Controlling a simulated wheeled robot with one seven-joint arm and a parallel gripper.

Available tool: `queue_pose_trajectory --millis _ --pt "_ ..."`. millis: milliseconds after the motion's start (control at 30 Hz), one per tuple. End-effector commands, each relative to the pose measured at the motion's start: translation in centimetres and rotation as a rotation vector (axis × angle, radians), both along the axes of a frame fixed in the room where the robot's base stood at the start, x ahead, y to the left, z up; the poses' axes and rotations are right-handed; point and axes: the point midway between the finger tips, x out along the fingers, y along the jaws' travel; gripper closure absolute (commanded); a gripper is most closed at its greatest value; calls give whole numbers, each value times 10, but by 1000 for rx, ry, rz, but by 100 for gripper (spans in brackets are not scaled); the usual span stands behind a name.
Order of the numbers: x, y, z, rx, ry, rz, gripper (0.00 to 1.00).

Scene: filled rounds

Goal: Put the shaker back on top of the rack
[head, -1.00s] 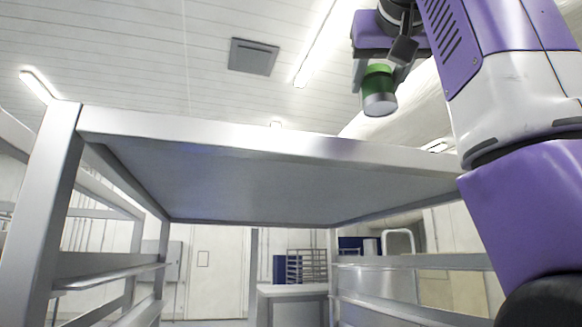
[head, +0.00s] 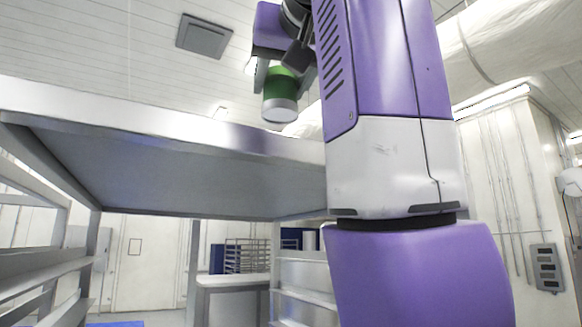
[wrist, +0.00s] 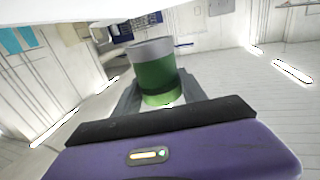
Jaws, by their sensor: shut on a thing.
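The shaker (head: 281,92) is a short cylinder with a green body and a grey end, which points down in the head view. My gripper (head: 272,80) is shut on it and holds it in the air, near the top edge of the rack (head: 240,136). In the wrist view the shaker (wrist: 155,75) sits between the two grey fingers (wrist: 158,98). The rack is a metal frame with a flat top panel seen from below. Its upper surface is hidden, and I cannot tell whether the shaker is over it.
My purple and white arm covers the right part of the rack in the head view. A counter (head: 233,282) with a wire rack (head: 246,256) stands behind. A wall with a switch box (head: 547,268) is at the right. The air above the rack looks clear.

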Motion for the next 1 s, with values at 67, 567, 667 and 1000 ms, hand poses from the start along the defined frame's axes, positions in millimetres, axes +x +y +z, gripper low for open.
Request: queue_pose_trajectory --millis 67,567,667,1000 --pt "0 0 -9 0 0 0 95" --pt "0 0 -44 0 -1 -1 95" --pt "0 0 -47 0 -1 -1 95" --pt "0 0 -73 -1 0 -1 95"
